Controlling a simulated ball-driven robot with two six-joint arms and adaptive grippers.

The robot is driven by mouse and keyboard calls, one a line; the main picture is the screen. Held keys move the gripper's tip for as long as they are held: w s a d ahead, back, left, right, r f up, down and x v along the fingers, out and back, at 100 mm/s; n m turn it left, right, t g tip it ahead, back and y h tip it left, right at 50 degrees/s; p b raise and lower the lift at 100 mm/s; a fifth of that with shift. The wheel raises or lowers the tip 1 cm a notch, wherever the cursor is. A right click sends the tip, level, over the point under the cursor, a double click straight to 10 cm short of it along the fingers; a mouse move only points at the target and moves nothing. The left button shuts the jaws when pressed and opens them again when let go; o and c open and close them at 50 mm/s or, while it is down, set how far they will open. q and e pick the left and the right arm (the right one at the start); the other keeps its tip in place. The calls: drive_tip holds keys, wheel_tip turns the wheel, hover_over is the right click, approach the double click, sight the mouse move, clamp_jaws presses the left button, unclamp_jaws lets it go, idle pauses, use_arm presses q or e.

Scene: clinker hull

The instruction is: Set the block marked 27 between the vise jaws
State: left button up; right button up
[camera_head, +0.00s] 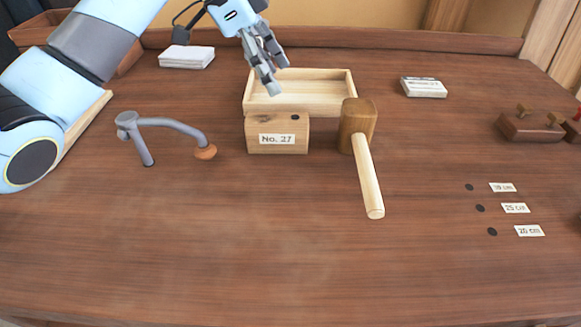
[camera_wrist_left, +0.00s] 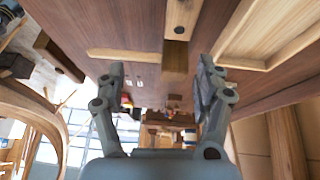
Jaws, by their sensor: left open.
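The block marked 27 (camera_head: 262,122) is a pale wooden block with a "No. 27" label and a dark round spot on top. It stands on the bench in front of a shallow wooden tray (camera_head: 350,97). In the left wrist view the block (camera_wrist_left: 181,18) is at the top, beyond the fingertips. My left gripper (camera_head: 275,78) is open and empty, above the tray and behind the block. Its two fingers stand apart in the left wrist view (camera_wrist_left: 160,75). I cannot make out vise jaws for certain. My right gripper is not in view.
A mallet (camera_head: 368,180) lies right of the block, its head close to it. A grey holdfast-like tool (camera_head: 170,123) stands left. A dark wooden piece with brass-coloured posts (camera_head: 527,130) is at right. Labelled holes (camera_head: 480,208) sit front right. The front middle is clear.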

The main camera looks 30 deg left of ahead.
sight(276, 117)
use_arm(q)
drive_tip(key=a, duration=0.1)
drive_tip(key=a+f+b, duration=0.1)
drive_tip(key=a+b, duration=0.1)
drive_tip(key=shift+s+a+f+m+y, duration=0.25)
drive_tip(key=shift+s+f+m+y, duration=0.05)
drive_tip(key=shift+s+f, duration=0.1)
drive_tip(key=x, duration=0.5)
drive_tip(key=shift+w+a+f, duration=0.1)
drive_tip(key=shift+w+a, duration=0.1)
drive_tip(key=shift+a, duration=0.15)
drive_tip(key=x, duration=0.5)
drive_tip(key=shift+w+a, duration=0.25)
drive_tip(key=shift+d+f, duration=0.1)
drive_tip(key=shift+f, duration=0.2)
drive_tip(key=shift+c, duration=0.4)
drive_tip(key=shift+w, duration=0.1)
clamp_jaws()
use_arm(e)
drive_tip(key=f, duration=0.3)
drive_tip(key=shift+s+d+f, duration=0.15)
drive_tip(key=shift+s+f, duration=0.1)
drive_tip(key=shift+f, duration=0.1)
